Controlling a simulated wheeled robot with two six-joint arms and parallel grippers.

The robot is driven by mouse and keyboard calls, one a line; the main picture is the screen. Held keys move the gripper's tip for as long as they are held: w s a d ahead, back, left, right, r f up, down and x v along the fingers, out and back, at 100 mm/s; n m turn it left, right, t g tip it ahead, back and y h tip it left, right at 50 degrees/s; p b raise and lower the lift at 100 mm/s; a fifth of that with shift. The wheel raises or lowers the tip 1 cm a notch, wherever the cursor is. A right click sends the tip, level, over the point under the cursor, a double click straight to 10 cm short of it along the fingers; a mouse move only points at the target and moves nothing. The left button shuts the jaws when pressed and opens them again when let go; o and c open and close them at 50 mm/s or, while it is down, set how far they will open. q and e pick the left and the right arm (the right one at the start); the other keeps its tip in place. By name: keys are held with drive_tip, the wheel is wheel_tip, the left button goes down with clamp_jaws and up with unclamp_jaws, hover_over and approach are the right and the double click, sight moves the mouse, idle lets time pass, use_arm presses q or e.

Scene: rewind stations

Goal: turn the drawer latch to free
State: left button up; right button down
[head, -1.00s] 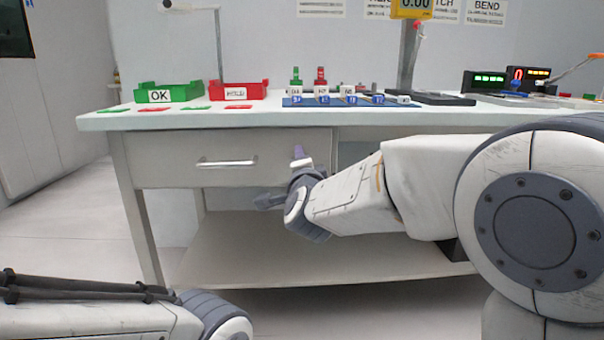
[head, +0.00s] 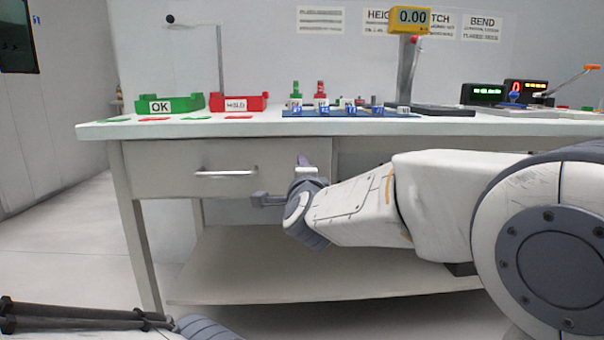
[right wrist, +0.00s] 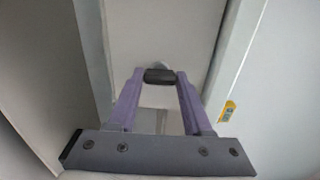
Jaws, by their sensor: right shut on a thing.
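The drawer (head: 160,165) is shut under the tabletop, with a horizontal silver handle (head: 225,173) on its front. My right gripper (head: 304,162) is at the drawer front's right end, right of the handle. In the right wrist view its purple fingers (right wrist: 160,80) are closed on a small dark latch (right wrist: 160,75), with a pale round part just behind it. The latch is hidden by my gripper in the head view, and its exact angle is hard to tell.
On the workbench (head: 110,130) stand a green OK bin (head: 183,104), a red HOLD bin (head: 250,103) and a blue rack (head: 345,112) with small parts. A yellow display (head: 411,18) is above. A lower shelf (head: 230,275) lies beneath; the floor at left is clear.

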drive_tip(key=shift+c, duration=1.6)
unclamp_jaws()
drive_tip(key=s+p, duration=0.3)
drive_tip(key=s, duration=0.7)
drive_tip(key=shift+s+p, duration=0.25)
drive_tip(key=shift+p, duration=0.1)
